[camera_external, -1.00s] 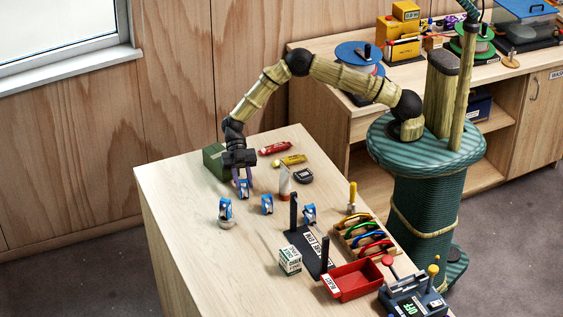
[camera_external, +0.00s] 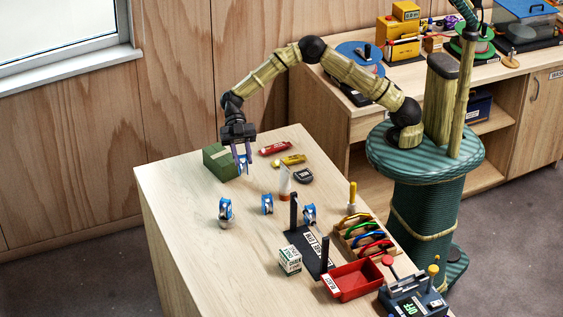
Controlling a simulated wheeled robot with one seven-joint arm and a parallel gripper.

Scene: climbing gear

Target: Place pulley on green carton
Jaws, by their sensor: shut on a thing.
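The green carton (camera_external: 219,163) sits at the far left corner of the table. My gripper (camera_external: 243,156) points down just right of the carton, shut on a blue pulley (camera_external: 243,162). The held pulley appears raised off the table, near the carton's right side; I cannot tell whether they touch. Other blue pulleys stand on the table: one on a round grey base (camera_external: 225,209), one in the middle (camera_external: 267,204), and one by the black stand (camera_external: 309,213).
A red tube (camera_external: 275,148), a yellow tube (camera_external: 292,160), a dark round device (camera_external: 303,176) and a white tube (camera_external: 285,184) lie or stand right of my gripper. The table's left front is clear.

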